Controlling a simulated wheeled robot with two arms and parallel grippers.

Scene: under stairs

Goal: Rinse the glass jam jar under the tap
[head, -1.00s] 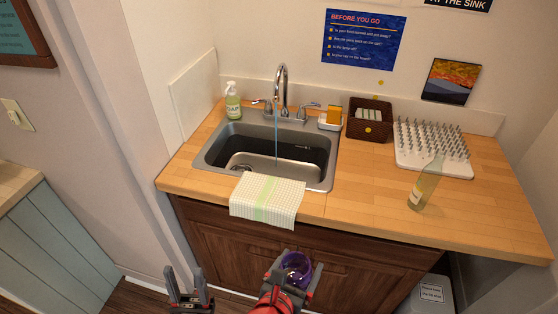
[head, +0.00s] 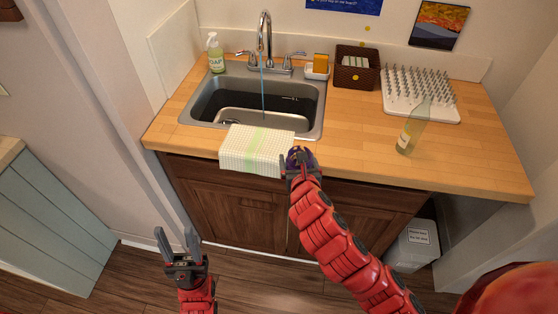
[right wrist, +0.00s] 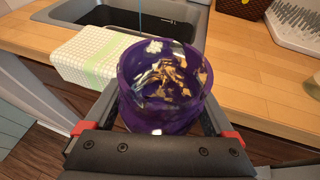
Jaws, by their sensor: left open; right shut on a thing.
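The glass jam jar (right wrist: 165,85) is purple-smeared, with brown and white bits showing inside it in the right wrist view. My right gripper (head: 299,160) is shut on the jar, at the counter's front edge just right of the towel; in the head view the gripper hides most of the jar. The tap (head: 265,32) stands behind the sink (head: 312,118), and a thin blue stream of water (head: 262,88) falls from it into the basin. The jar is apart from the stream. My left gripper (head: 178,246) is open and empty, low in front of the cabinet.
A checked towel (head: 255,148) hangs over the counter's front edge. A soap bottle (head: 215,53) stands left of the tap. A sponge holder (head: 317,70), a basket (head: 356,72), a drying rack (head: 420,95) and a glass bottle (head: 410,130) stand to the right. A bin (head: 412,247) is below.

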